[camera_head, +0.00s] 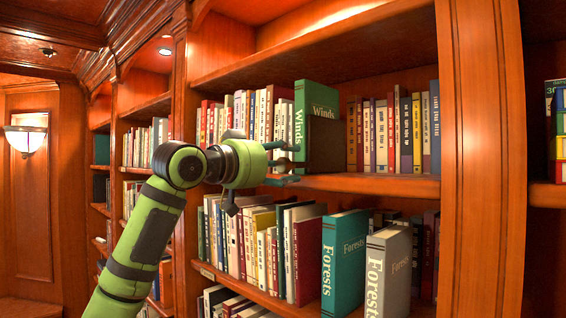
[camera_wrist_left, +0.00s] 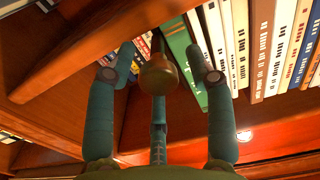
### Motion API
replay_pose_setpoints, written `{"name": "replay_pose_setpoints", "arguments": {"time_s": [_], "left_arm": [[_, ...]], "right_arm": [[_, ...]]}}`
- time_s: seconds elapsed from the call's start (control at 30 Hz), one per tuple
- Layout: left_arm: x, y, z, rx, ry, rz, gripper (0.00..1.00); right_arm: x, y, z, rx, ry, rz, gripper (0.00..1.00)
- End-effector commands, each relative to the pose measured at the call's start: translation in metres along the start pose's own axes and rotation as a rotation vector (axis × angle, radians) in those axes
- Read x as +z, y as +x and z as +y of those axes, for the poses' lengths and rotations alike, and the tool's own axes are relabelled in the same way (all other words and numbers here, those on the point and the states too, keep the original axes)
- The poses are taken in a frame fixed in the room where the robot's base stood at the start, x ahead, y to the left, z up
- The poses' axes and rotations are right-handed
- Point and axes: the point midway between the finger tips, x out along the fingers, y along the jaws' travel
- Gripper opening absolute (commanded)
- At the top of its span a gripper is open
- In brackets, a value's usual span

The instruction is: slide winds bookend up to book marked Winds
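The green book marked Winds (camera_head: 300,125) stands upright on the upper shelf, at the right end of a row of pale books. A dark brown plate (camera_head: 325,146), likely the winds bookend, is upright against or close to its right cover; I cannot tell if they touch. My left gripper (camera_head: 285,163) is in front of the shelf, by the book's lower spine. In the left wrist view its teal fingers are spread around a brass knob (camera_wrist_left: 158,75), with gaps on both sides. The green book (camera_wrist_left: 184,65) shows behind the knob. My right gripper is out of view.
Several coloured books (camera_head: 395,130) stand to the right on the same shelf, beyond a gap. On the lower shelf, two Forests books (camera_head: 343,262) stand near the front edge. An upright wooden post (camera_head: 482,150) bounds the shelf on the right.

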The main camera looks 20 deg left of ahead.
Motion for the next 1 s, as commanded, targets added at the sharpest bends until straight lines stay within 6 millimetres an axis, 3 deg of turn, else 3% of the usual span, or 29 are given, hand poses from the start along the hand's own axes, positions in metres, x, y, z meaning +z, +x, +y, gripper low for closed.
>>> {"name": "replay_pose_setpoints", "arguments": {"time_s": [0.03, 0.1, 0.67, 0.7, 0.73, 1.0], "left_arm": [[-0.0001, -0.0001, 0.0001, 0.0, 0.0, 0.0, 0.28], [-0.0003, -0.0003, 0.0, 0.0, 0.0, 0.0, 0.0], [-0.0052, -0.0023, -0.006, -0.003, 0.001, 0.012, 0.0], [-0.0053, -0.0024, -0.006, -0.003, 0.001, 0.012, 0.48], [-0.0053, -0.0024, -0.006, -0.003, 0.001, 0.012, 0.56], [-0.0023, -0.0012, -0.0053, -0.001, 0.001, 0.005, 0.56]], "right_arm": [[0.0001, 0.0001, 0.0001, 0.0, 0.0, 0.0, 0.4], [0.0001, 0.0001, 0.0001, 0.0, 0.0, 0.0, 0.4], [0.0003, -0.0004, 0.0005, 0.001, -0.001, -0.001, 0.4], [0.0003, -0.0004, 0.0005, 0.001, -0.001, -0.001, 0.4], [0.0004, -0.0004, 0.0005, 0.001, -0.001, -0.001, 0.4], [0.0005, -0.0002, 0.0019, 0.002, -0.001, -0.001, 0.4]]}}
